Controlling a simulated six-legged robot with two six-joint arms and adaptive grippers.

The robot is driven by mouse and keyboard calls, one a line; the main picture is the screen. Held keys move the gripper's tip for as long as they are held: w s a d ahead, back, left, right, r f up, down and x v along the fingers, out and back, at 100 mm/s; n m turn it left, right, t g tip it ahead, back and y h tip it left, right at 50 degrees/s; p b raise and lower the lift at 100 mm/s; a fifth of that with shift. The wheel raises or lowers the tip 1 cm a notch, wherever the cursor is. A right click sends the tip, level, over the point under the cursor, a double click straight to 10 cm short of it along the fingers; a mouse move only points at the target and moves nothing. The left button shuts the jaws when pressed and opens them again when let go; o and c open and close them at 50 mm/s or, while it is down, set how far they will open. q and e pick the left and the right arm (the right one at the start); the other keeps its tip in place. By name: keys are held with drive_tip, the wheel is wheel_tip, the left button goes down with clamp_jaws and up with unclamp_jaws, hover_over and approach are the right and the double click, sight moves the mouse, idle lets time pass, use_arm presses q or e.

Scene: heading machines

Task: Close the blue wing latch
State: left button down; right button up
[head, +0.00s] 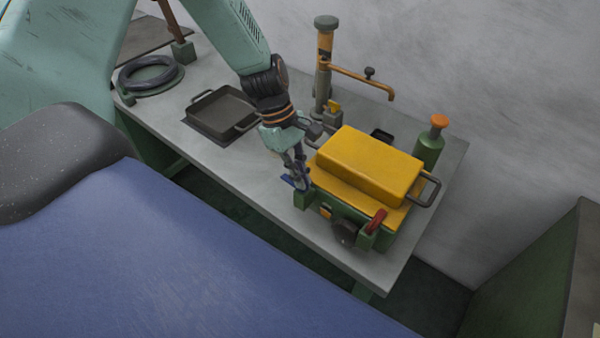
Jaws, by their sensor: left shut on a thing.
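The blue wing latch (287,180) shows as a small blue piece at the left front corner of a green machine with a yellow top (370,165). It sits above a small green block (303,200). My left gripper (300,181) reaches down from above and is shut on the blue latch. Its fingers hide much of the latch, so I cannot tell its exact angle. My right gripper is not in view.
A red lever (376,221) and a dark round knob (344,232) are on the machine's front. An orange-capped green bottle (430,145), a brown post with an arm (323,65), a dark tray (222,112) and a black ring (150,73) stand on the grey table (245,175).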

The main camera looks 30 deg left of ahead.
use_arm(q)
drive_tip(key=m+g, duration=0.1)
drive_tip(key=m, duration=0.2)
drive_tip(key=shift+w+m+p, duration=0.1)
drive_tip(key=shift+m+p, duration=0.2)
drive_tip(key=shift+m, duration=0.1)
drive_tip(key=m+g, duration=0.1)
drive_tip(key=m, duration=0.1)
drive_tip(key=m+g+y, duration=0.1)
drive_tip(key=m, duration=0.1)
drive_tip(key=shift+w+d+m+p, duration=0.1)
drive_tip(key=shift+d+m+p, duration=0.05)
drive_tip(key=shift+m+p, duration=0.15)
drive_tip(key=m+y, duration=0.1)
drive_tip(key=m, duration=0.1)
drive_tip(key=m+y, duration=0.1)
drive_tip(key=m, duration=0.1)
drive_tip(key=shift+d+m+g+p, duration=0.1)
drive_tip(key=shift+m+g+p, duration=0.2)
drive_tip(key=shift+g, duration=0.1)
drive_tip(key=shift+d+m+y+p, duration=0.15)
drive_tip(key=shift+m+y+p, duration=0.5)
drive_tip(key=shift+m, duration=1.55)
drive_tip(key=shift+y, duration=0.25)
drive_tip(key=c, duration=1.5)
unclamp_jaws()
drive_tip(key=shift+w, duration=0.15)
